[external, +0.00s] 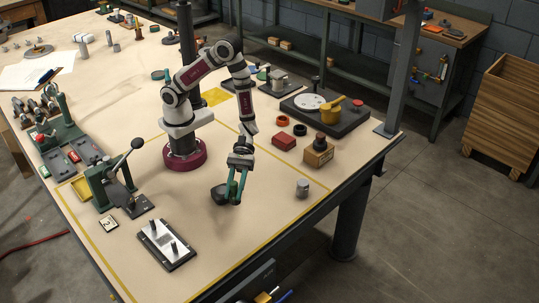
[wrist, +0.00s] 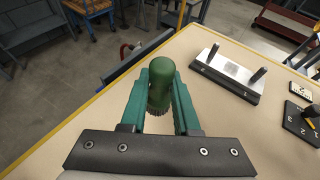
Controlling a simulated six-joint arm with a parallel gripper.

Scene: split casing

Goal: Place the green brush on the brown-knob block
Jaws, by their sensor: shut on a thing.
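My gripper (external: 235,200) is pointed down over the middle front of the table in the external view. In the wrist view its two green fingers (wrist: 160,100) are shut on the green brush (wrist: 160,68), which has a rounded green top and dark bristles below. In the external view the brush is hard to tell from the green fingers. A wooden block with a dark brown knob (external: 318,155) stands to the right of my gripper, well apart from it. Nothing is seen lying on that knob. The block is not in the wrist view.
A grey cylinder (external: 302,188) stands in front of the block, and a red block (external: 284,141) behind it to the left. A black base (external: 346,124) carries a yellow pot. A two-peg plate (external: 166,244) lies front left. A dark shape (external: 219,195) beside my gripper is unclear.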

